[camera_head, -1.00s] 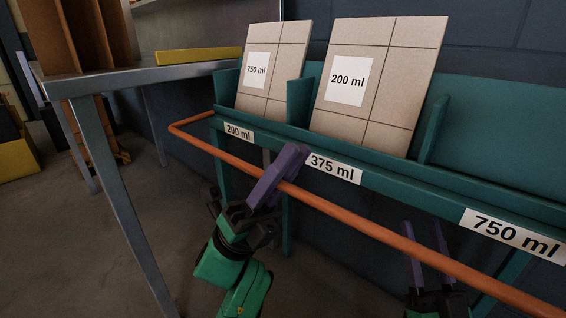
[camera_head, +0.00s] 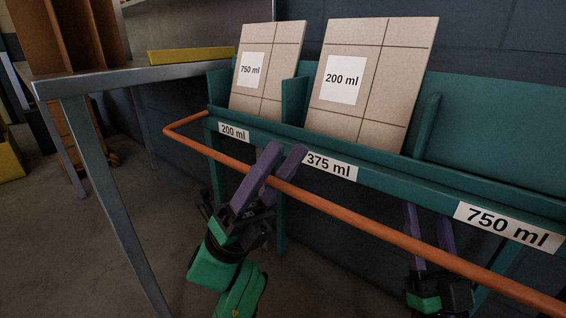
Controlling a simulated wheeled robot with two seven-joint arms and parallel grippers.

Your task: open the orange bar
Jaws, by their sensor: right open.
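The orange bar (camera_head: 350,220) runs along the front of the teal rack, from a bent end at the left down to the lower right corner. My left gripper (camera_head: 284,150) has two purple fingers spread apart with a gap between them.
The teal rack (camera_head: 470,190) carries 200 ml, 375 ml and 750 ml labels. Two tiled panels (camera_head: 262,98) (camera_head: 372,112) marked 750 ml and 200 ml lean in it. A metal table (camera_head: 125,78) with a yellow bar (camera_head: 190,55) stands left. Floor between is free.

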